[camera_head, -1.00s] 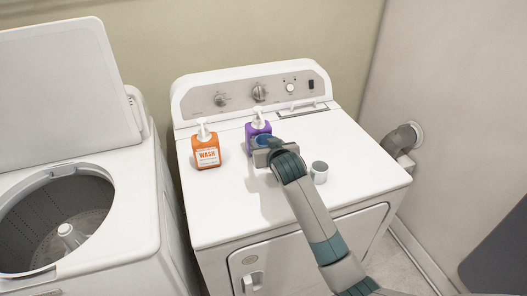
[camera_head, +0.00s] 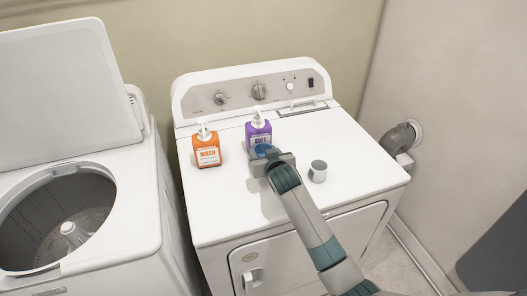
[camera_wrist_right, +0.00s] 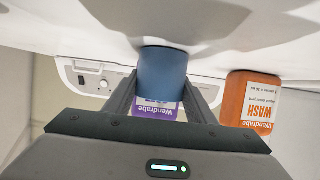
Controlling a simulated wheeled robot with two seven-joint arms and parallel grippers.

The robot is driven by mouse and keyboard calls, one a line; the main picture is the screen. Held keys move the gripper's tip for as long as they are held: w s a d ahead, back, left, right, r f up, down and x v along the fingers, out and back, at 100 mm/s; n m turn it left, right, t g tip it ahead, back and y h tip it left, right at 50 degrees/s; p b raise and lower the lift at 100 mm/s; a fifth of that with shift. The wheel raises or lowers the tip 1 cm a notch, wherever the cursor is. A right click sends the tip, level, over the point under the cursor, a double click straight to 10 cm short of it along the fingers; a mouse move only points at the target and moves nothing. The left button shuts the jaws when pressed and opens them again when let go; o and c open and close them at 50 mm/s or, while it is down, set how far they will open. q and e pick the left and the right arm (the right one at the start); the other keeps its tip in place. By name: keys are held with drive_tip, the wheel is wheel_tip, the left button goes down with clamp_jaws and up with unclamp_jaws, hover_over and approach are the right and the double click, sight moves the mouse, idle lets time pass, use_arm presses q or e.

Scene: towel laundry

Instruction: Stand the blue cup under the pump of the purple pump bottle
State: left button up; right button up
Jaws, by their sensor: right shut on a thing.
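The purple pump bottle (camera_head: 257,134) stands on the dryer top near its control panel, its white pump at the top. The blue cup (camera_head: 262,150) is just in front of it, mostly hidden by my right gripper (camera_head: 268,158). In the right wrist view the blue cup (camera_wrist_right: 162,75) sits between the two fingers of my right gripper (camera_wrist_right: 160,95), which is shut on it. The purple bottle's label (camera_wrist_right: 160,108) shows behind the cup there. I cannot tell whether the cup touches the dryer top. My left gripper is not in view.
An orange pump bottle (camera_head: 206,150) stands left of the purple one; it also shows in the right wrist view (camera_wrist_right: 250,98). A grey-white cup (camera_head: 318,171) stands right of my gripper on the dryer (camera_head: 350,150). An open washer (camera_head: 135,215) is at the left.

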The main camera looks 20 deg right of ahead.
drive_tip(key=shift+f, duration=0.1)
drive_tip(key=o, duration=1.1)
drive_tip(key=shift+r, duration=0.2)
drive_tip(key=b+v, duration=0.2)
drive_tip(key=v, duration=1)
drive_tip(key=shift+a+f, duration=0.1)
